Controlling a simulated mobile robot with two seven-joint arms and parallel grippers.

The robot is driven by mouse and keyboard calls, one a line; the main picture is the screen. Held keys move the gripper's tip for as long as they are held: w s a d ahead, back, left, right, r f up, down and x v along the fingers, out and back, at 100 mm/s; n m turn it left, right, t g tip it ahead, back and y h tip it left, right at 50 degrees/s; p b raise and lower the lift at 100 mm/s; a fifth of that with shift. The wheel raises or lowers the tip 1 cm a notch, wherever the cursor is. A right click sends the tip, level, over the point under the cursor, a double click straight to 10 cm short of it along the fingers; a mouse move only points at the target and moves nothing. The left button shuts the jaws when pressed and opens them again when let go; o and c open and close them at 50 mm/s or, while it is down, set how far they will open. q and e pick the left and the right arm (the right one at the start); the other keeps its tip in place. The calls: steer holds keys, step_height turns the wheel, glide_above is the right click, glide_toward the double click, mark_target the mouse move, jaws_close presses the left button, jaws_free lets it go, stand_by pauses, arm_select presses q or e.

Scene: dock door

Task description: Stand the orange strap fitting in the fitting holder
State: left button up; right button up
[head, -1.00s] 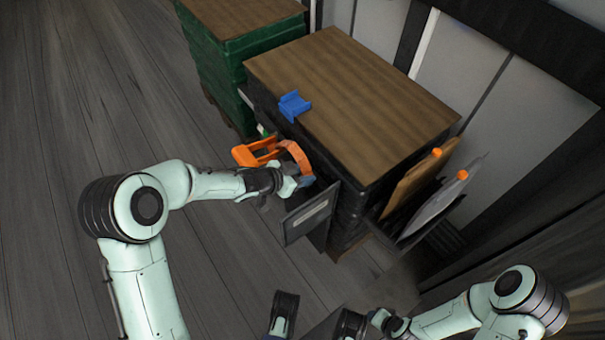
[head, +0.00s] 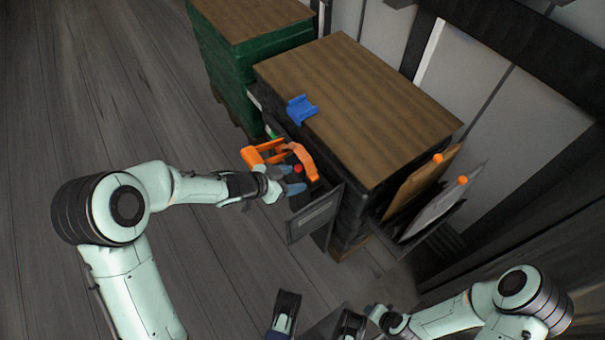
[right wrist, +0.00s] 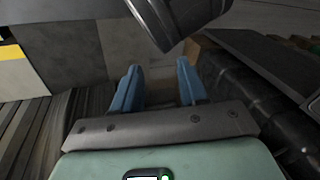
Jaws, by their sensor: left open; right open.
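An orange piece (head: 265,152) with an open frame shows at the near side of the dark stack, and an orange curved band (head: 303,161) shows beside it. I take these as the strap fitting, but cannot tell whether they are one piece. My left gripper (head: 284,190) is open, its blue fingertips just below the orange band; I cannot tell whether they touch it. A small red spot shows near the fingertips. A blue slotted block (head: 301,109), possibly the holder, sits on the wooden top's left edge and is empty. My right gripper (right wrist: 156,88) is open and empty.
The wooden top (head: 360,105) is otherwise clear. A dark box with a labelled front (head: 315,215) juts from the stack's near side. A rack at right holds a brown and a grey sheet with orange knobs (head: 437,158). A green stack (head: 235,70) stands behind left.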

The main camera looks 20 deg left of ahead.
arm_select(q)
steer(key=p+v, duration=0.1)
steer(key=v, duration=0.3)
steer(key=shift+s+a+r, duration=0.15)
steer(key=shift+s+r, duration=0.05)
arm_select(e)
steer(key=shift+g+y, duration=0.3)
steer(key=shift+g, duration=0.2)
steer(key=s, duration=0.1)
steer(key=s+a+r, duration=0.1)
steer(key=s+r, duration=0.1)
steer(key=shift+s+a, duration=0.1)
steer(key=shift+a, duration=0.2)
